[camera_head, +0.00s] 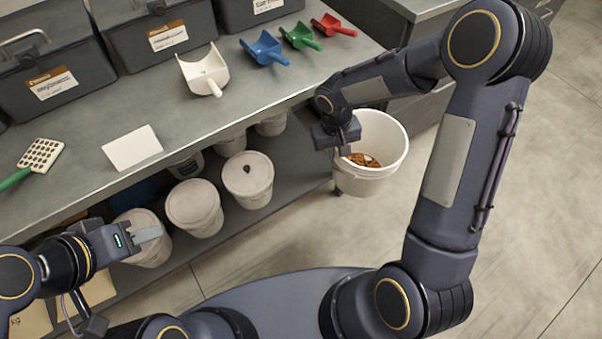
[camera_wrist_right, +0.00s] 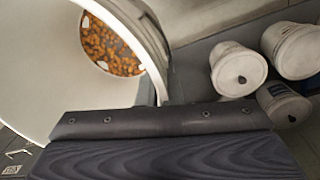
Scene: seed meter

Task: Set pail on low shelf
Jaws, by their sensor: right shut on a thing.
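The white pail (camera_head: 390,135) is held in the air in front of the bench, with brown and orange bits in its bottom. My right gripper (camera_head: 343,150) is shut on its left rim. In the right wrist view the pail (camera_wrist_right: 45,70) fills the upper left, with its contents showing. The low shelf (camera_head: 285,190) runs under the bench top, left of the pail, and carries several lidded white tubs. My left gripper (camera_head: 148,236) is empty at the lower left, in front of the tubs; whether its jaws are apart is not clear.
Tubs (camera_head: 248,178) crowd the shelf's left and middle. The shelf's right end near the pail looks clear. The bench top (camera_head: 235,105) overhangs it, holding white, blue, green and red scoops, a white card (camera_head: 132,148) and grey bins. The floor (camera_head: 540,170) at right is open.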

